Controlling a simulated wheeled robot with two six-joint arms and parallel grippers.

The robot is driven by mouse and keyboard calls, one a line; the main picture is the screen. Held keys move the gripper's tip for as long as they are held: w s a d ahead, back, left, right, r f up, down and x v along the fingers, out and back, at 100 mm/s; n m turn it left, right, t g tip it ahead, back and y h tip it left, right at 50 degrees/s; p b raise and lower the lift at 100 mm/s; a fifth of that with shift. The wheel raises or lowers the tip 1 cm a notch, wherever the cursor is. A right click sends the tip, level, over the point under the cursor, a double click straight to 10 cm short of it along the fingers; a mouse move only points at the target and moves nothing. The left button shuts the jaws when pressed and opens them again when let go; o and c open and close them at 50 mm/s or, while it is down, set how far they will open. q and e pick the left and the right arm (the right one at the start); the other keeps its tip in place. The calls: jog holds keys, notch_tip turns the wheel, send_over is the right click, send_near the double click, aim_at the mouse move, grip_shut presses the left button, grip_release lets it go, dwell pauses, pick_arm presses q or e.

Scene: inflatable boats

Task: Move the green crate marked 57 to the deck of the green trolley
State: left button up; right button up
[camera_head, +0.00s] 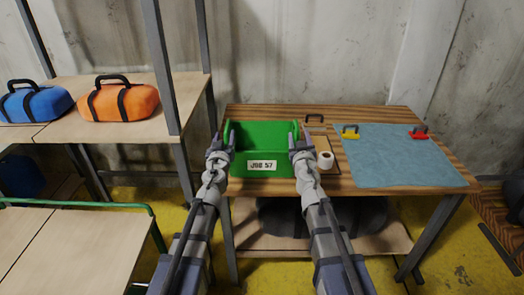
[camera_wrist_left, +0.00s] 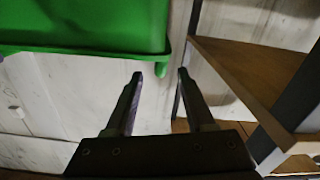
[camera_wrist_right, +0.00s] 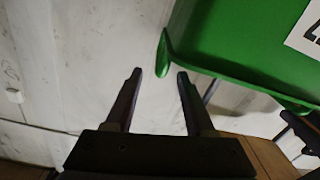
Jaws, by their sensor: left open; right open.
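The green crate marked "JOB 57" (camera_head: 261,165) stands upright on the wooden workbench (camera_head: 320,112). The green trolley (camera_head: 150,210) is at the lower left, with a bare pale wood deck (camera_head: 75,255). My right gripper (camera_head: 295,135) is open at the crate's right side; in the right wrist view a rim end (camera_wrist_right: 162,55) shows by the fingertips (camera_wrist_right: 160,74). Contact cannot be told.
Right of the crate are a clipboard-like board (camera_head: 318,130), a white roll (camera_head: 325,160) and a blue mat (camera_head: 395,165) with yellow (camera_head: 350,132) and red (camera_head: 418,134) clamps.

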aim_at(227, 123)
pick_arm(q)
jog(key=shift+w, duration=0.1)
pick_arm(e)
jog(key=shift+w, duration=0.1)
pick_arm(q)
jog(key=w, duration=0.7)
jog(key=shift+w, duration=0.35)
pick_arm(e)
jog(key=w, duration=0.7)
jog(key=shift+w, duration=0.35)
pick_arm(q)
jog(key=shift+s, duration=0.1)
pick_arm(e)
jog(key=shift+s, duration=0.1)
pick_arm(q)
grip_shut()
pick_arm(e)
grip_shut()
